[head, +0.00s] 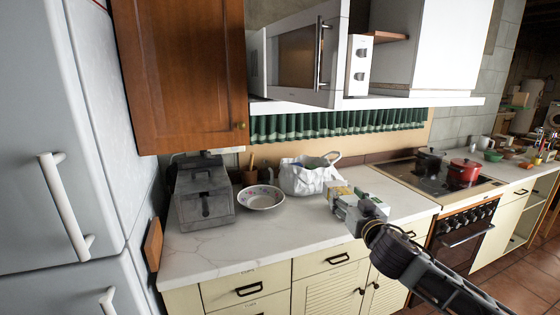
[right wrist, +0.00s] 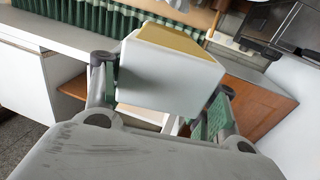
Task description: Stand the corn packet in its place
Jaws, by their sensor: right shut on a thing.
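The corn packet, a small white box with a yellow face, shows at the worktop's front right in the head view (head: 337,188). Its label is too small to read. My right gripper (head: 352,206) reaches in from the lower right and is shut on it. In the right wrist view the packet (right wrist: 160,78) sits tilted between the two fingers, its plain white end toward the camera. Whether it touches the worktop (head: 250,248) I cannot tell. Its place is not clearly marked in these views. My left gripper is not in view.
A white bag (head: 308,178) stands behind and left of the packet. A patterned bowl (head: 261,198) and a grey fryer (head: 204,195) are farther left. The hob with a red pot (head: 464,172) is to the right. A microwave (head: 297,60) is above. The worktop's front left is clear.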

